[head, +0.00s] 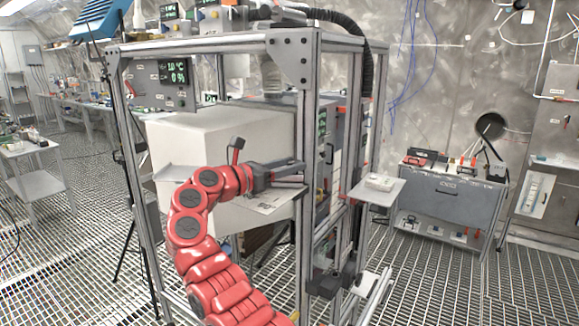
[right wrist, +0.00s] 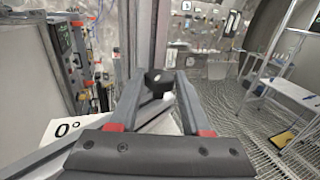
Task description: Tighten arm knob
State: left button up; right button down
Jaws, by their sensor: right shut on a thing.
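My right gripper (head: 302,174) is at the end of the red arm, beside the front upright post of the metal frame (head: 309,120). In the right wrist view the two fingers of my right gripper (right wrist: 160,85) reach forward, with a small dark knob (right wrist: 158,79) between their tips. The gripper is shut on this knob. In the head view I cannot make out the knob at the fingertips. A sheet marked 0° (right wrist: 68,128) lies left of the fingers in the right wrist view. My left gripper is not in view.
A big white box (head: 210,135) stands inside the frame, behind my arm. A small shelf (head: 377,189) juts out right of the frame. A grey cabinet (head: 450,195) stands further right. The grated floor is open between frame and cabinet.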

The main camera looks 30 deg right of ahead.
jog(key=shift+f, duration=0.1)
jog(key=shift+c, duration=1.8)
grip_release()
jog(key=s+a+b, duration=0.1)
jog(key=a+b, duration=0.2)
jog(key=a, duration=1.4)
jog(key=shift+s+a+b, duration=0.15)
jog(key=shift+a+b, duration=0.05)
jog(key=shift+b, duration=0.15)
